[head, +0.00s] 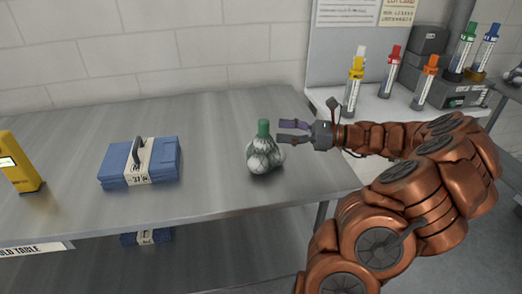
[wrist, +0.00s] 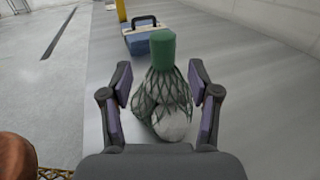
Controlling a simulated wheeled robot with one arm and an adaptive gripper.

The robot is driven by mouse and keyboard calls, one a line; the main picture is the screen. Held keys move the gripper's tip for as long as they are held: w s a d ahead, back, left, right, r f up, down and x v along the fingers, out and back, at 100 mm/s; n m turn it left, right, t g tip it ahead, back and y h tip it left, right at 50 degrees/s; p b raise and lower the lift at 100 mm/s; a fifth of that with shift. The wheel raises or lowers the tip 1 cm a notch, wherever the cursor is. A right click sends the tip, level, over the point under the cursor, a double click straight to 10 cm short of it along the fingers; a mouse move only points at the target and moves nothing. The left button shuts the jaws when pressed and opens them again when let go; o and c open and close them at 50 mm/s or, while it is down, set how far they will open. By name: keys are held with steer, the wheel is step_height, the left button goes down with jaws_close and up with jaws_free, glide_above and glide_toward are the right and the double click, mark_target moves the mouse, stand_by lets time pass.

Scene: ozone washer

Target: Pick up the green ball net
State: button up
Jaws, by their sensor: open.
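The green ball net (head: 264,152) stands upright on the metal table, a dark green mesh around several whitish balls with a green cap on top. My gripper (head: 282,132) is open at its right side in the head view, its fingers pointing left at the net's upper part. In the wrist view the net (wrist: 165,100) is centred ahead, between the two open fingers of my gripper (wrist: 163,100). Whether the fingers touch it I cannot tell.
A blue case (head: 140,163) with a dark handle lies left of the net on the table (head: 215,190). A yellow device (head: 18,163) stands at the far left. Several capped tubes (head: 392,72) stand on the right bench. The table between case and net is clear.

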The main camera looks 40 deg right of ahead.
mark_target(264, 128)
steer(key=shift+p+x, duration=0.6)
steer(key=shift+x, duration=2.45)
steer(key=shift+w+d, duration=0.1)
steer(key=shift+c, duration=0.2)
jaws_close()
